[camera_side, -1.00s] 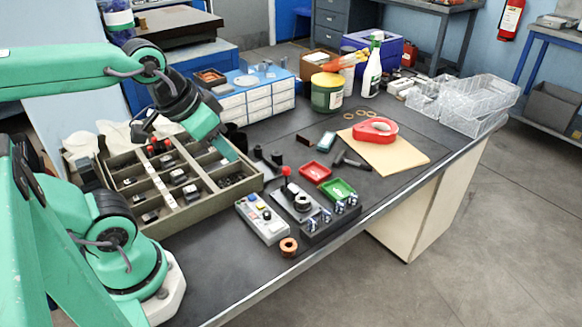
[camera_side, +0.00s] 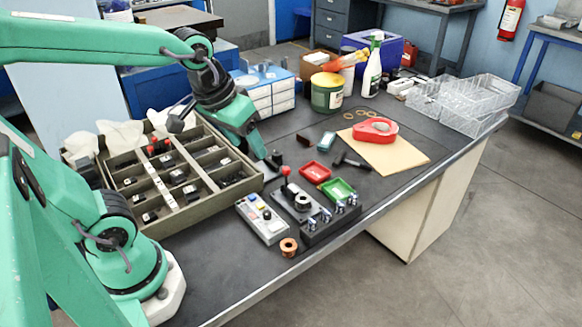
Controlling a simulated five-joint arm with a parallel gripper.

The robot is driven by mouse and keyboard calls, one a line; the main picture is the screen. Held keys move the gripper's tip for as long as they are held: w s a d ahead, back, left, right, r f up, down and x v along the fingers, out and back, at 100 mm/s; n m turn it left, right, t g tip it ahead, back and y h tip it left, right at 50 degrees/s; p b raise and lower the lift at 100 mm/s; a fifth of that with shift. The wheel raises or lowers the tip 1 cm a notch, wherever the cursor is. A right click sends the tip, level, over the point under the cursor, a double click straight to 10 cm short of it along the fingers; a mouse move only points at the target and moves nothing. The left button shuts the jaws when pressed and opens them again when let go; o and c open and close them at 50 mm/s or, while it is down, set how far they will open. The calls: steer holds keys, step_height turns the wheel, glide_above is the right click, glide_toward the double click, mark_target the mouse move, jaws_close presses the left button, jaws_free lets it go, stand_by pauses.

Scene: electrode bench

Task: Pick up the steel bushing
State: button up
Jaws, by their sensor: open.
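A small grey metal ring, which looks like the steel bushing (camera_side: 302,203), sits on a light grey plate beside a red-knobbed lever (camera_side: 286,171). A copper-coloured ring (camera_side: 288,246) lies apart near the table's front edge. My gripper (camera_side: 266,161) is open and points down over the bench, beside the right rim of the compartment box. It is behind and to the left of the grey ring, apart from it. Its fingertips are small and dark here, close to a small dark cylinder (camera_side: 276,157) that they partly cover. I cannot tell whether they touch it.
A button box (camera_side: 262,219) and a dark block with several metal clamps (camera_side: 331,222) flank the plate. Red (camera_side: 316,172) and green (camera_side: 339,190) trays and a hammer (camera_side: 350,160) lie behind. The compartment box (camera_side: 222,207) is at left. Bare bench shows along the front edge.

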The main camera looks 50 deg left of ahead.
steer(key=w+f+n+g, duration=0.25)
steer(key=w+f, duration=0.25)
steer(key=w, duration=0.3)
steer(key=n+g, duration=0.2)
steer(key=n, duration=0.2)
glide_above(303, 196)
steer(key=s, duration=0.1)
steer(key=f, duration=0.6)
steer(key=d+f, duration=0.1)
steer(key=f, duration=0.2)
steer(key=shift+f, duration=1.25)
steer(key=shift+f, duration=0.1)
steer(key=shift+w+f, duration=0.15)
steer(key=shift+f, duration=2.35)
